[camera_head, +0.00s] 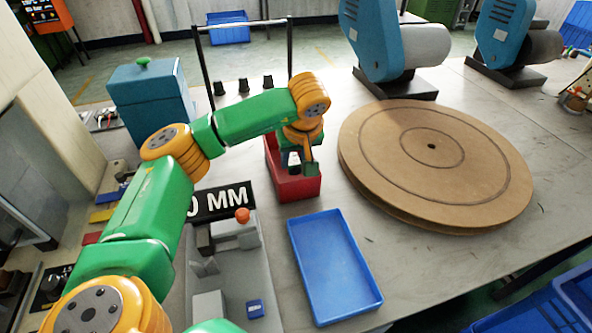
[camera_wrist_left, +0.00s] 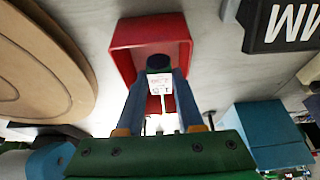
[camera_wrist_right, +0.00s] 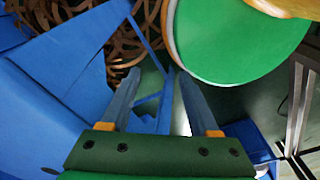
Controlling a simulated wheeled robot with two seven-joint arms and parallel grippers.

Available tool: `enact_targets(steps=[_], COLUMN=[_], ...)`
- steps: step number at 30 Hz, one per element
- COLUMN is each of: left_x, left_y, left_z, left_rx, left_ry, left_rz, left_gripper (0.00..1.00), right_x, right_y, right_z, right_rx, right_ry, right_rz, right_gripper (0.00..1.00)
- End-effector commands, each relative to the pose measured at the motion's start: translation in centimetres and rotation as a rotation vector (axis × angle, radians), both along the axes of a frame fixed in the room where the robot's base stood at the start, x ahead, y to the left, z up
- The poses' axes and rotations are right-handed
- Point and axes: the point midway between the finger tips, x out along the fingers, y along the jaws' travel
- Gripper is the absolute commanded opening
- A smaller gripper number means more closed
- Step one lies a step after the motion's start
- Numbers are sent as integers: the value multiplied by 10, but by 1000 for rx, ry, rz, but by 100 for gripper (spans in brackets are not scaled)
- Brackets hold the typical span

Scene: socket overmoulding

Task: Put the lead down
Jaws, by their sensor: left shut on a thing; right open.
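My left gripper (camera_head: 299,166) reaches down at the red bin (camera_head: 299,189) in the middle of the table. In the left wrist view, my left gripper (camera_wrist_left: 160,74) is shut on the lead (camera_wrist_left: 159,84). The lead shows a dark round end and a white tag with red print, in front of the red bin's opening (camera_wrist_left: 124,36). Whether it touches the bin floor I cannot tell. My right gripper (camera_wrist_right: 158,74) is open and empty, off the head view.
A blue tray (camera_head: 333,268) lies in front of the red bin, and a large round wooden turntable (camera_head: 432,146) to its right. A grey fixture with an orange knob (camera_head: 242,215) stands left. Blue panels (camera_wrist_right: 60,80) and a green round surface (camera_wrist_right: 235,40) are near my right gripper.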

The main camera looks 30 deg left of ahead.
Motion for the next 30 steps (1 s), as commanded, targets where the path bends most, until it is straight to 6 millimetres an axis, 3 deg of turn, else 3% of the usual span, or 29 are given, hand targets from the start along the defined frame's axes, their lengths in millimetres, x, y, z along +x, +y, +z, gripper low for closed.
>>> enact_targets(steps=[6,12,30], left_x=[18,18,18], left_y=[8,8,7], left_z=[-24,-53,-66], left_rx=[0,0,-1], left_ry=[2,1,-1], left_rz=[2,-2,0], left_gripper=[0,0,0], right_x=[4,4,4], right_y=[0,0,0], right_z=[4,10,0], right_rx=[1,1,0], right_ry=[-8,-8,-9], right_rz=[0,0,1], right_gripper=[62,62,62])
